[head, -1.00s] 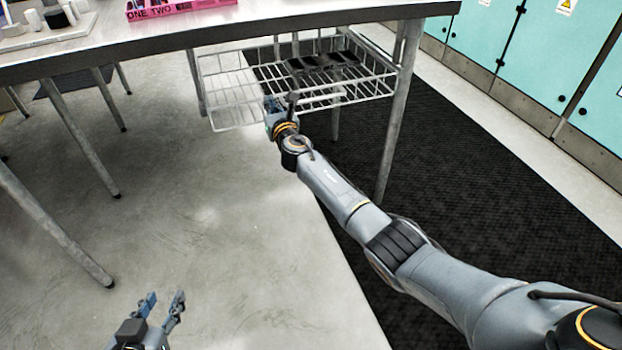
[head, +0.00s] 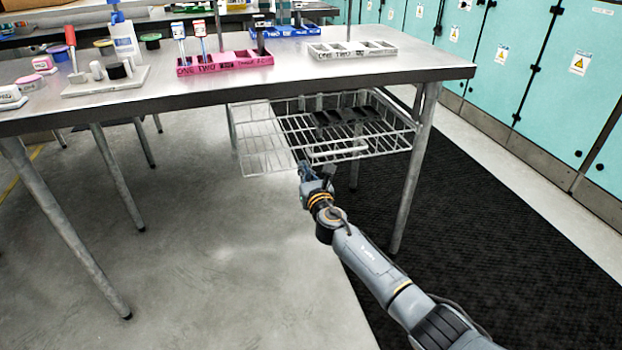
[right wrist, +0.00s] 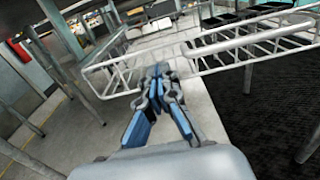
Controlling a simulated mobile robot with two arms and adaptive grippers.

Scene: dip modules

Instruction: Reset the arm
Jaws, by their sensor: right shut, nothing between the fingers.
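My right arm reaches in from the lower right of the head view. Its gripper (head: 307,172) is just in front of the wire basket (head: 267,150) under the table. In the right wrist view the gripper (right wrist: 158,72) is shut and empty, its blue-padded fingers together. The basket's wire rim (right wrist: 215,38) shows just beyond the fingertips; I cannot tell whether they touch it. My left gripper is not in the head view now.
The metal table (head: 300,82) holds a pink tray (head: 237,62), a white tray (head: 352,50) and a blue tray (head: 285,32). Table legs (head: 413,180) stand beside the basket. Dark items (head: 345,117) lie in the basket. Teal cabinets (head: 540,80) line the right. Floor at lower left is clear.

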